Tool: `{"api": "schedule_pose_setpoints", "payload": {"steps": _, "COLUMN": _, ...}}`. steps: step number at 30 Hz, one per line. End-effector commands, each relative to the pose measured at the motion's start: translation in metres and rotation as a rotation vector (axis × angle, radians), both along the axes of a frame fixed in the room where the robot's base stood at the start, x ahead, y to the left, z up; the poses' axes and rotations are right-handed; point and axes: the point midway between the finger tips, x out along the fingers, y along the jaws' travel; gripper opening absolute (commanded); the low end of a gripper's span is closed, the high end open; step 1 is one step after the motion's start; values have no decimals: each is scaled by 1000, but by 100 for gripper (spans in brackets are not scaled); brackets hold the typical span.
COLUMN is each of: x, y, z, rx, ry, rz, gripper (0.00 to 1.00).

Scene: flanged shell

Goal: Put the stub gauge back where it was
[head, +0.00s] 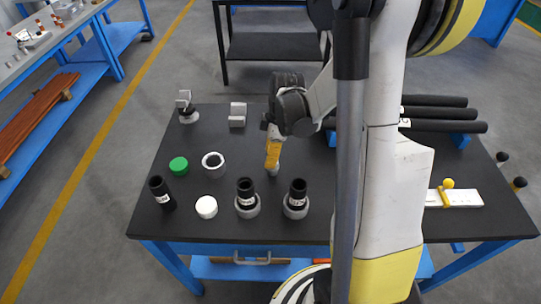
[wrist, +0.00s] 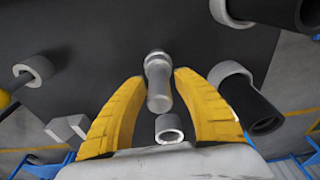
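The likely stub gauge is a small smooth grey metal cylinder (wrist: 159,85) between my fingertips in the wrist view. My gripper (wrist: 159,77) has a yellow finger against each side of it and looks shut on it. In the head view my gripper (head: 272,168) points down over the middle of the table, with the pale end of the gauge (head: 273,172) just below the fingers. I cannot tell whether the gauge touches the table. No empty place for it is clearly marked.
On the black table (head: 330,225) stand two black cylinders in grey collars (head: 246,206) (head: 296,206) close in front of my gripper. Grey blocks (head: 237,115) stand behind.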

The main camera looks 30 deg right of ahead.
Motion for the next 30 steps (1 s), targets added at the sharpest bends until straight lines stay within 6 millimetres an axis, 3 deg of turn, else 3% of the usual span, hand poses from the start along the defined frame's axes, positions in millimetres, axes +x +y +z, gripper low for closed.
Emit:
{"api": "schedule_pose_setpoints", "payload": {"steps": 12, "x": -7, "y": -10, "z": 87, "rx": 0, "ry": 0, "rz": -1, "gripper": 36}}
{"api": "schedule_pose_setpoints", "payload": {"steps": 20, "x": -10, "y": -14, "z": 119, "rx": -1, "ry": -1, "rz": -3, "gripper": 36}}
{"api": "schedule_pose_setpoints", "payload": {"steps": 25, "x": -18, "y": 6, "z": 142, "rx": -21, "ry": -35, "rz": -101, "gripper": 36}}
{"api": "schedule_pose_setpoints", "payload": {"steps": 30, "x": -42, "y": 51, "z": 182, "rx": -35, "ry": -145, "rz": -358, "gripper": 36}}
